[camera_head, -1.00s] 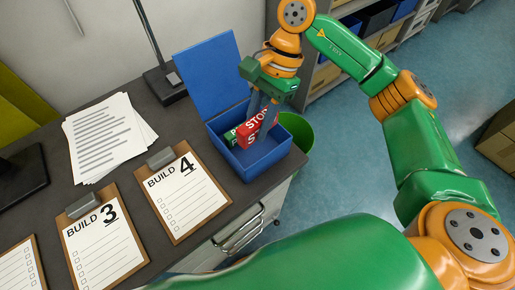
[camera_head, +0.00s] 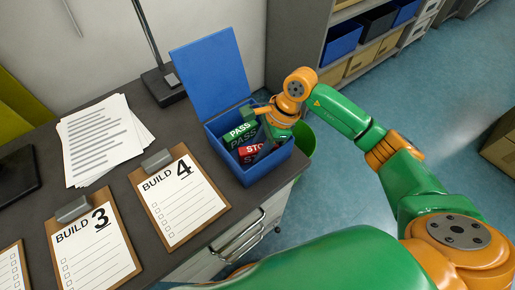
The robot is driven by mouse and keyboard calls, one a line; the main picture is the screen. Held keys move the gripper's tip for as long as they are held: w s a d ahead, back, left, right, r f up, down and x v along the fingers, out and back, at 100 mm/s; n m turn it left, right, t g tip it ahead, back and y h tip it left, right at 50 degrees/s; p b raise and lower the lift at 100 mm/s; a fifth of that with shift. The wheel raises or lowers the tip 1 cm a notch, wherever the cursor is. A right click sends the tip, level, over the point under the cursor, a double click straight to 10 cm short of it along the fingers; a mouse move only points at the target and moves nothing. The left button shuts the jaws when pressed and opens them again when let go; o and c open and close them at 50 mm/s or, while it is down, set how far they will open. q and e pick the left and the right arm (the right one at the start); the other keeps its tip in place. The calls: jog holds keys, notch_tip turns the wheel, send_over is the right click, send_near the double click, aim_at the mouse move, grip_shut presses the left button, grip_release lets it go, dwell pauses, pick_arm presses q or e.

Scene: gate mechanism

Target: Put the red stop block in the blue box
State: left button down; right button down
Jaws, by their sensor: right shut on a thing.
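The blue box (camera_head: 260,172) stands on the desk with its lid (camera_head: 205,75) open and tilted back. The red stop block (camera_head: 251,152) is low inside the box, and the box's near wall hides its lower part. A green block marked PASS (camera_head: 232,133) is in the box beside it, on the left. My right gripper (camera_head: 266,141) reaches into the box from the upper right and is shut on the red stop block. Its fingertips are partly hidden. My left gripper is not in view.
Clipboards marked BUILD 4 (camera_head: 182,205) and BUILD 3 (camera_head: 97,252) lie left of the box. Paper sheets (camera_head: 98,143) and a lamp base (camera_head: 163,84) are further back. A green bin (camera_head: 305,140) stands beside the desk. Shelves stand at the back right.

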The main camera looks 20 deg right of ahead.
jog(key=shift+f, duration=0.1)
jog(key=c, duration=0.9)
grip_release()
jog(key=shift+r, duration=0.3)
jog(key=v, duration=1.1)
jog(key=shift+d+r, duration=0.15)
jog(key=shift+r, duration=0.2)
